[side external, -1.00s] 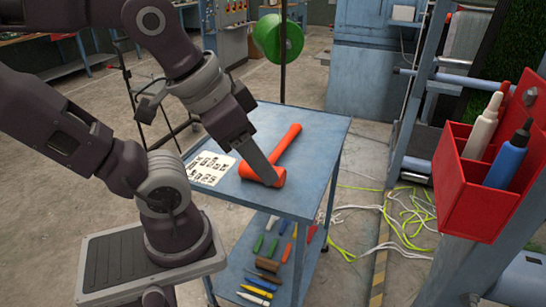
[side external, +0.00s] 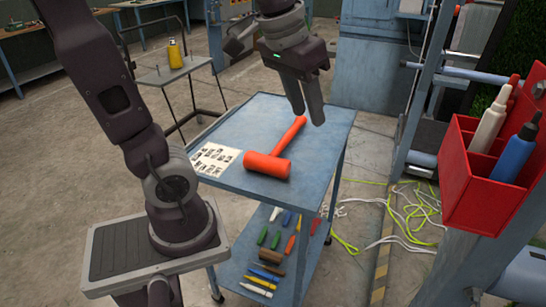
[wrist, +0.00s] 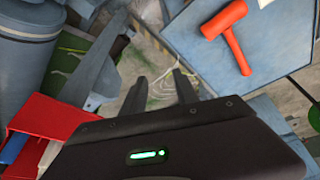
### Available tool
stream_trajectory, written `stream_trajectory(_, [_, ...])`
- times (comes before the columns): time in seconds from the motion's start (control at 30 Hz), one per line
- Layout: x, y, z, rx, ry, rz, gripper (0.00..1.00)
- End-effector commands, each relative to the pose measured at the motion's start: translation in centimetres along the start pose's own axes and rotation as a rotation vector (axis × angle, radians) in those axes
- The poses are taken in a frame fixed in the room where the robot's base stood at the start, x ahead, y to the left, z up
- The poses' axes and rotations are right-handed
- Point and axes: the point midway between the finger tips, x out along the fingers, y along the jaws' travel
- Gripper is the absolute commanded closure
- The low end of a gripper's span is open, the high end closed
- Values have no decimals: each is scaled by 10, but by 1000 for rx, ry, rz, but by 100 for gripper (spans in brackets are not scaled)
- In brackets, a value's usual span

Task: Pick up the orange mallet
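The orange mallet (side external: 267,165) lies on the blue cart's top shelf (side external: 225,180). Its thick head is toward the front and its handle points to the back right. My gripper (side external: 308,114) hangs in the air, fingers down, near the handle's far end in the side view; its exact height over the shelf is hard to tell. Its fingers stand apart with nothing between them. In the wrist view the mallet (wrist: 237,50) is at the upper right, clear of my open fingers (wrist: 160,77).
A printed sheet (side external: 214,159) lies left of the mallet. The cart's lower shelf holds several coloured tools (side external: 264,270). A red bin (side external: 470,193) with two bottles is mounted at the right. Yellow-green and white cords (side external: 410,215) lie on the floor. A yellow canister (side external: 175,53) stands behind.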

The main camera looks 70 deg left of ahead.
Motion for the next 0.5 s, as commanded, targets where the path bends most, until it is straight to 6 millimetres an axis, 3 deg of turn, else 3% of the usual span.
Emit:
stream_trajectory(0.03, [16,-19,-32,-68,-48,-33,64])
stream_trajectory(0.1, [45,-54,-72,-163,-109,-87,64])
stream_trajectory(0.2, [100,-117,-115,-288,-198,-184,64])
stream_trajectory(0.3, [159,-182,-133,-379,-283,-283,64])
stream_trajectory(0.4, [206,-232,-132,-431,-350,-363,64])
stream_trajectory(0.5, [235,-261,-126,-454,-391,-410,64])
